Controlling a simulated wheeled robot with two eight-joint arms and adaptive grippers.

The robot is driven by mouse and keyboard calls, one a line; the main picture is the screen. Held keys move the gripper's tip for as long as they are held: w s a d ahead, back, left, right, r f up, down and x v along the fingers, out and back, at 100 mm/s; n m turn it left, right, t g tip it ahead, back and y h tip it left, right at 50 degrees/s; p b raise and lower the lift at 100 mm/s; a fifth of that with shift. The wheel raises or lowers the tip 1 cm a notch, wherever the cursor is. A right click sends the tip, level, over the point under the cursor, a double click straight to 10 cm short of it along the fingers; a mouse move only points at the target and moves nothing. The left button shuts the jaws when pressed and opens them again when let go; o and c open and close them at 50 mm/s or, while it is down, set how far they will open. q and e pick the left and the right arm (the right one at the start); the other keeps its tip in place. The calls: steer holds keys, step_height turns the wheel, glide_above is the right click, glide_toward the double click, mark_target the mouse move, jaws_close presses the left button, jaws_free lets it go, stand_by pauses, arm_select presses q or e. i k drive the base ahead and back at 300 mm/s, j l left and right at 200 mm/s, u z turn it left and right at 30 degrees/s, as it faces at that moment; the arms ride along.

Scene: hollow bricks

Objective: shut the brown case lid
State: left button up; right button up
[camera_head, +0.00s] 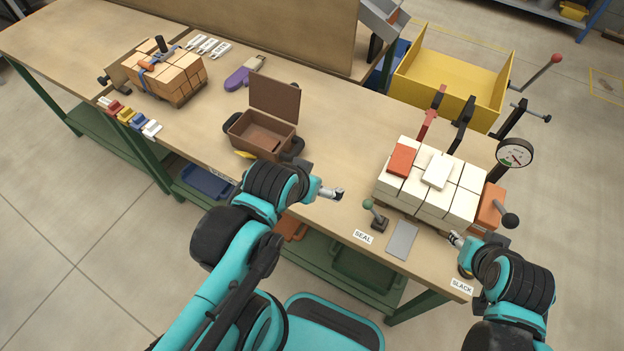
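The brown case (262,133) stands on the middle of the workbench near its front edge. Its lid (275,100) is raised and stands upright at the back of the case. The inside of the case is visible and looks brown and mostly bare. My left gripper (338,193) is in front and to the right of the case, over the bench's front edge, apart from the case. My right gripper (455,238) is far to the right, near the white bricks. Both grippers are too small in view to tell their finger opening.
White bricks with a red one (401,160) are stacked at the right, beside a gauge (514,153). A green-knobbed lever (375,215) stands in front. Strapped orange bricks (170,75) sit at the left. A purple tool (240,75) lies behind the case. Bare bench lies left of the case.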

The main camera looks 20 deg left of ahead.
mark_target(280, 99)
steer(key=u, duration=1.25)
steer(key=z, duration=0.3)
